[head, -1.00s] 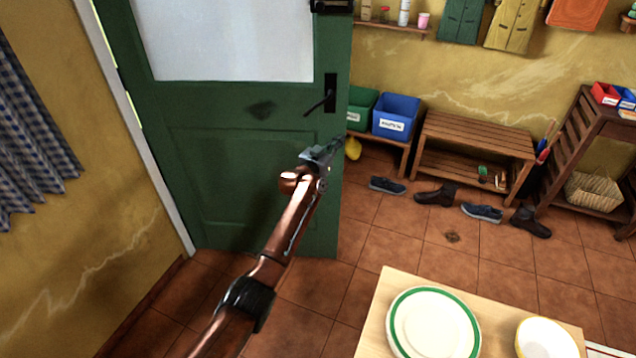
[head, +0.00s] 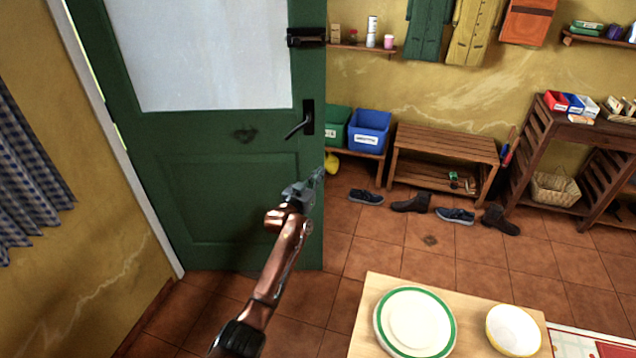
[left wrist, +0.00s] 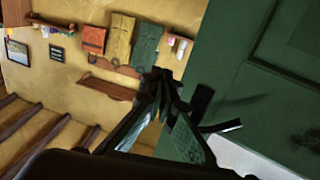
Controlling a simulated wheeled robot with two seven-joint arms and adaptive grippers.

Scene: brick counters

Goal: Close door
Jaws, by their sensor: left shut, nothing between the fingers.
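The green door (head: 230,200) with a frosted glass pane stands open at the left in the head view, hinged on its left side. Its dark lever handle (head: 300,126) is near its free right edge, with a black latch box (head: 306,37) above. My left gripper (head: 318,176) is shut and empty, in front of the door's free edge below the handle. I cannot tell whether it touches the door. In the left wrist view the gripper fingers (left wrist: 160,88) are together beside the door (left wrist: 260,80), and the handle (left wrist: 218,127) shows close by. My right gripper is not in view.
A table (head: 362,322) with a green-rimmed plate (head: 415,322) and a white bowl (head: 513,330) stands at the front right. A shoe bench (head: 445,145), bins (head: 368,130) and several shoes line the back wall. The tiled floor (head: 390,245) between is clear.

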